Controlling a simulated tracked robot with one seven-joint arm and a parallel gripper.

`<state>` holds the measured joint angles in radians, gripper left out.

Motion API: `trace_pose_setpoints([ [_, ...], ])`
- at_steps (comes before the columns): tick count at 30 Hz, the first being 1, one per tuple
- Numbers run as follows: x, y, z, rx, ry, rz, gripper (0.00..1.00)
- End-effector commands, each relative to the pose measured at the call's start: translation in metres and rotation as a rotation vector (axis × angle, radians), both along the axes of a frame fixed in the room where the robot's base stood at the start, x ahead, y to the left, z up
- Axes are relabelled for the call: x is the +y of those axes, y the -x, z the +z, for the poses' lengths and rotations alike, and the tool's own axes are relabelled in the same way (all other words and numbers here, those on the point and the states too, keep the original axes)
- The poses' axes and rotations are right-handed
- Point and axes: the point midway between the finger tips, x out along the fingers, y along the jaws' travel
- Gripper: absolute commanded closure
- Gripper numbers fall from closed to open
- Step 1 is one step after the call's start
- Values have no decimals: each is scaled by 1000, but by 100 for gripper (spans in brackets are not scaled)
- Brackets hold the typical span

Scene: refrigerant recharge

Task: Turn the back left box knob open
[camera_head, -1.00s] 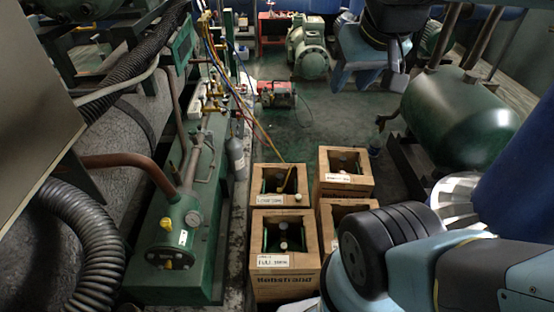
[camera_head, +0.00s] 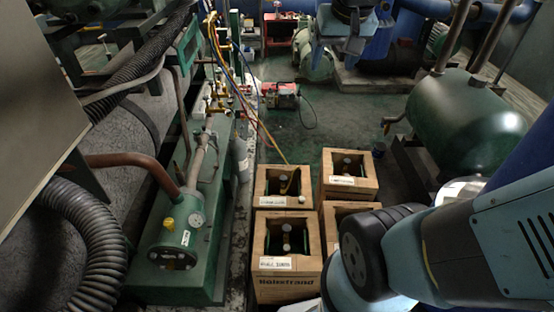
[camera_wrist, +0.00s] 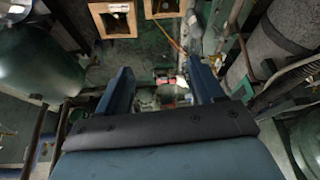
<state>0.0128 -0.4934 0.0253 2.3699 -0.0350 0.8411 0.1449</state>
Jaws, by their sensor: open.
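The back left box (camera_head: 262,201) is an open wooden crate with a white label on its front and a dark interior. A yellow hose (camera_head: 291,182) runs down into it. The cylinder top and knob inside are too small and dark to read the knob's position. My gripper (camera_head: 342,45) is high at the top of the head view, beyond the boxes and apart from them. In the wrist view my gripper (camera_wrist: 160,75) has its two fingers wide apart with nothing between them. The back left box (camera_wrist: 151,13) is partly cut off at the top edge there.
The front left box (camera_head: 262,276), back right box (camera_head: 367,184) and front right box (camera_head: 330,213) stand close around it. Hoses rise to a brass manifold (camera_head: 213,35) at the left. A red machine (camera_head: 283,90) sits behind, and a green tank (camera_head: 465,115) stands at the right.

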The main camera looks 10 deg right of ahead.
Motion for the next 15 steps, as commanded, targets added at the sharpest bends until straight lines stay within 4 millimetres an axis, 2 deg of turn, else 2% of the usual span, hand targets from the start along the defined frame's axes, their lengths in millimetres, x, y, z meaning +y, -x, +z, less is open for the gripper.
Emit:
trace_pose_setpoints([
  [1,0,-13,-2,12,-2,-13,33],
  [8,-3,-68,-16,49,-13,-75,33],
  [15,-4,-125,-39,84,-27,-140,33],
])
